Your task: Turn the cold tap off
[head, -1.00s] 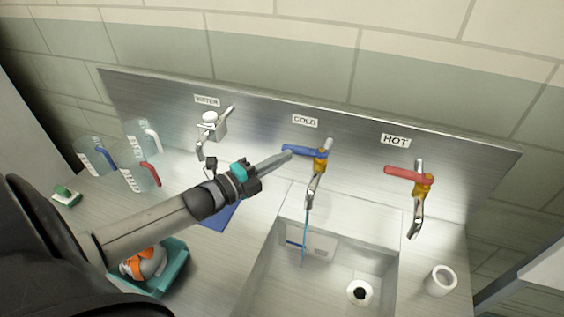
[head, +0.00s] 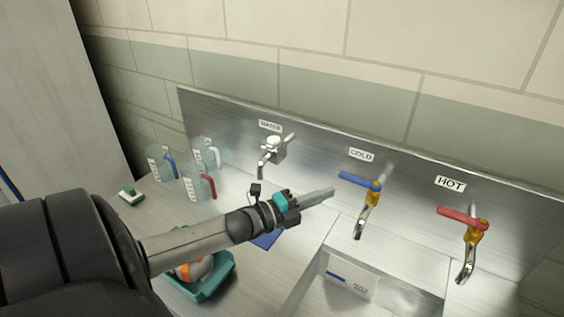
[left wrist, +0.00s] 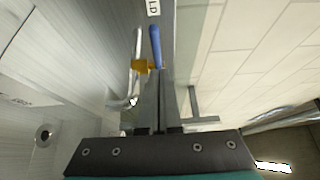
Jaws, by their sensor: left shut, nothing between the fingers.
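The cold tap (head: 370,205) is under the COLD label on the steel back panel. It has a brass body, a chrome spout and a blue lever (head: 360,181) that points left. No blue stream shows below its spout. My left gripper (head: 331,191) is shut and empty, its fingertips just left of and slightly below the lever's free end; they look apart from it. In the left wrist view the shut fingers (left wrist: 158,102) point toward the brass body, with the blue lever (left wrist: 156,46) beyond them. My right gripper is not in view.
The hot tap (head: 471,241) with its red lever stands to the right, and the water tap (head: 271,150) to the left. Clear jugs (head: 196,183) and a teal tray (head: 212,280) are on the left counter. The sink basin (head: 395,270) lies below the cold tap.

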